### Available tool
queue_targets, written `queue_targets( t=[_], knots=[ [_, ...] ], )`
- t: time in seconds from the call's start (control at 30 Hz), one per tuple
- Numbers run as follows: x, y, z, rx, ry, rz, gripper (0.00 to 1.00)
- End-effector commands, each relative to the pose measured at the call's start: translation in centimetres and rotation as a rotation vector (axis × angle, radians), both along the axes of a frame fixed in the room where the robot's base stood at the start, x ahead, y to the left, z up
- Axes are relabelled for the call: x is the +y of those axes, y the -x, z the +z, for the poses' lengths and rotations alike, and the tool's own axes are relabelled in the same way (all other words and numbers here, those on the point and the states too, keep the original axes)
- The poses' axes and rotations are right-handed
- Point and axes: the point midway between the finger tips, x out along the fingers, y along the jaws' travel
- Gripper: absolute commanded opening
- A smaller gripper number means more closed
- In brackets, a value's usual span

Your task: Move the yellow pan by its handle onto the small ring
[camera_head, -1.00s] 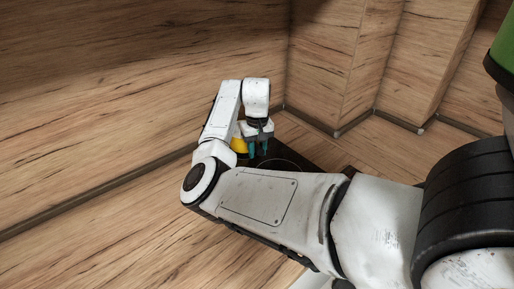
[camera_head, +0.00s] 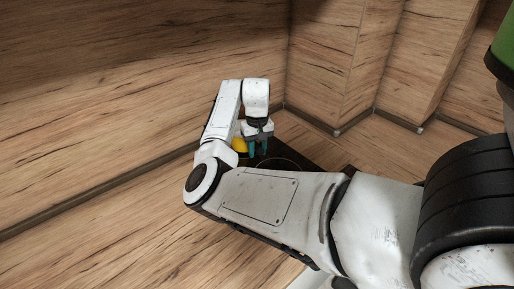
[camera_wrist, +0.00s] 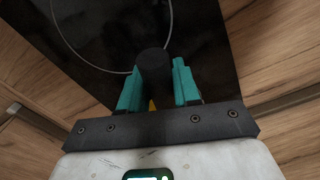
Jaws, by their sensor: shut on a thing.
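The yellow pan (camera_head: 240,145) shows as a small patch beside my gripper (camera_head: 259,149), mostly hidden behind my arm. In the wrist view, the teal fingers of my gripper (camera_wrist: 157,88) are shut on the pan's dark handle (camera_wrist: 153,66), which stands out between them. A sliver of yellow (camera_wrist: 152,105) shows below the handle. A thin ring outline (camera_wrist: 118,72) is drawn on the black hob (camera_wrist: 205,40), ahead of the fingers. A ring line also shows on the hob in the head view (camera_head: 296,162). I cannot tell which ring is the small one.
The hob (camera_head: 318,166) lies on a wood counter, partly hidden by my forearm. Wood-grain splashback walls (camera_head: 120,80) rise to the left and behind. Bare counter (camera_head: 375,155) lies to the right of the hob.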

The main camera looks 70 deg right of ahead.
Motion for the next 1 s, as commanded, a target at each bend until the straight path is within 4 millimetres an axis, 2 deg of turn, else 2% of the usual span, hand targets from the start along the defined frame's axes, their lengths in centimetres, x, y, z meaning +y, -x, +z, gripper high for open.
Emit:
queue_targets(
  t=[1.0],
  knots=[
    [-0.08, 0.00, -0.52, 0.000, 0.004, 0.000, 0.00]
  ],
)
